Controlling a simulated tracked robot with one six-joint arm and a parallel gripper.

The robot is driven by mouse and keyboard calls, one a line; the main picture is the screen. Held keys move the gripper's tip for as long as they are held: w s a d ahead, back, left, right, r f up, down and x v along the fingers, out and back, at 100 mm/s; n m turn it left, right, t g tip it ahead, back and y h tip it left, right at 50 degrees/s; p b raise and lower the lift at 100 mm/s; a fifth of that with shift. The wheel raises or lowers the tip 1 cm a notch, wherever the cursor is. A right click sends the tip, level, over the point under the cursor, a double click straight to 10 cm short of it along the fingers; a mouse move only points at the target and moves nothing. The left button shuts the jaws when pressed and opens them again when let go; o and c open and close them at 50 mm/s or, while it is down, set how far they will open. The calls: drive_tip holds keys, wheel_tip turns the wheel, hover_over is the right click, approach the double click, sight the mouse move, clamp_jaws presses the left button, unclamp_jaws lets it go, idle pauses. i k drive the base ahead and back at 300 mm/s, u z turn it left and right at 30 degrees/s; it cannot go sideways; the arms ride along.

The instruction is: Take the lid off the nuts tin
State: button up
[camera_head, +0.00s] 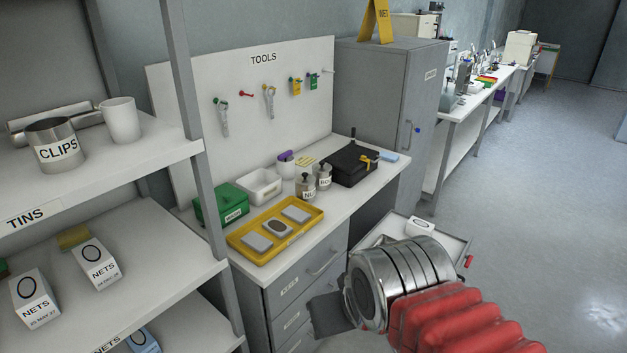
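The nuts tin (306,189) is a small grey tin with a dark-knobbed lid on the white workbench. Its label seems to start with "NU" but is too small to read surely. Its lid is on. A similar tin (323,177) with a knob stands close behind it to the right. My gripper (328,314) shows only as a dark grey piece beyond my silver wrist, low in the picture in front of the bench drawers. It appears well apart from the tins. Its fingertips are not clear, so I cannot tell whether it is open.
A yellow tray (275,229) with grey pieces lies in front of the tins. A green box (220,204), white bin (259,186) and black case (349,164) surround them. A shelf (105,185) stands left. Floor at right is clear.

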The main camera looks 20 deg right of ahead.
sight(304, 178)
drive_tip(key=u, duration=0.05)
drive_tip(key=i, duration=1)
drive_tip(key=z, duration=0.05)
